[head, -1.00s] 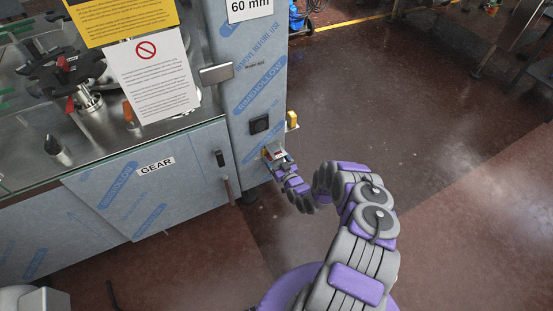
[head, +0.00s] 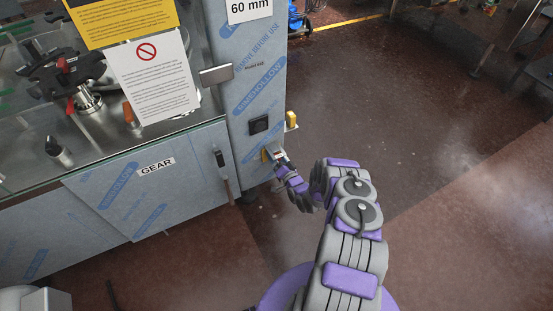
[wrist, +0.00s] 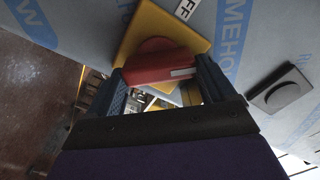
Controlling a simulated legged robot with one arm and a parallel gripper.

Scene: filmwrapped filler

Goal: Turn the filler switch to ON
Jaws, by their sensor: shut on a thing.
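The filler switch is a red rotary handle (wrist: 160,66) with a pale stripe near its right end, mounted on a yellow plate (wrist: 165,30). In the wrist view my gripper (wrist: 160,78) has one dark finger on each side of the red handle and is shut on it. A label (wrist: 186,8) beside the plate is cut off and reads "FF". In the head view my gripper (head: 279,157) is at the lower part of the film-wrapped column, and a bit of the yellow plate (head: 265,155) shows at its left. The handle's angle is hard to judge.
A black square switch (head: 258,124) sits on the column (head: 250,90) above my gripper, also at right in the wrist view (wrist: 280,88). A yellow box (head: 291,120) sticks out at the column's edge. The floor (head: 400,130) to the right is open.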

